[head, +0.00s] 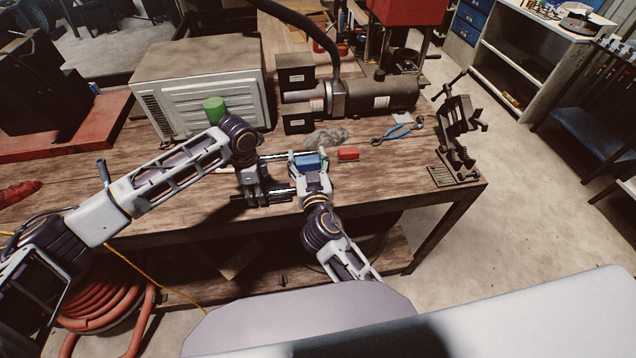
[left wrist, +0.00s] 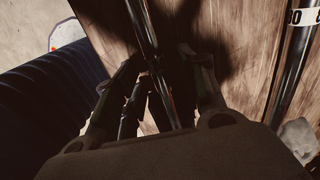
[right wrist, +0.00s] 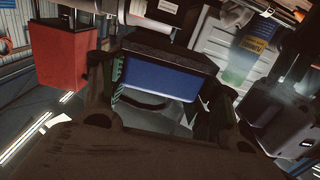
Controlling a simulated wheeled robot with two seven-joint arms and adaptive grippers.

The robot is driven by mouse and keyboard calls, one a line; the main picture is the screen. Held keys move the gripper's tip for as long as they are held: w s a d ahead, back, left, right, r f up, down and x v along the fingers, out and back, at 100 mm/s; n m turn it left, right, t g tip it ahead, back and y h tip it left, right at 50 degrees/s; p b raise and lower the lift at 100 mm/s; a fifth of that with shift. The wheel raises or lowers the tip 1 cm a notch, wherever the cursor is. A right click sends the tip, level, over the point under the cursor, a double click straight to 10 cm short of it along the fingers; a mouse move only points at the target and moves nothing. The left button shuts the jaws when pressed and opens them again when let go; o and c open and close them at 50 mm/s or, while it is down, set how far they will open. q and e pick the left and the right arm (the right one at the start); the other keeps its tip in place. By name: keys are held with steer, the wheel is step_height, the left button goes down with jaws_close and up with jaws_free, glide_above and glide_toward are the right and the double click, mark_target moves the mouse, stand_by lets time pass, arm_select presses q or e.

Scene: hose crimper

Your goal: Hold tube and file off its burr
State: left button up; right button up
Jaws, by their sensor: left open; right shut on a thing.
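A dark shiny tube (head: 279,193) lies low over the front of the bench. In the left wrist view the tube (left wrist: 146,32) passes between the fingers of my left gripper (left wrist: 158,85). My left gripper (head: 262,197) is open and points down over the tube, not closed on it. My right gripper (head: 311,172) is shut on a blue block with a black side (head: 308,162), just right of the left gripper. The block fills the space between the fingers in the right wrist view (right wrist: 160,78). I cannot make out the burr or a separate file.
A second tube (head: 274,157) lies behind; a bar with a white numbered band (left wrist: 300,18) shows in the left wrist view. A red block (head: 348,154), grey wool (head: 327,137), blue-handled pliers (head: 398,132) and a dark clamp stand (head: 458,135) are to the right.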

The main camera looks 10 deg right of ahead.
arm_select(q)
steer(key=shift+r, duration=0.1)
step_height(320, 180, up, 12)
stand_by(0.9)
steer(key=shift+s+f, duration=0.1)
steer(key=shift+f, duration=0.1)
stand_by(0.4)
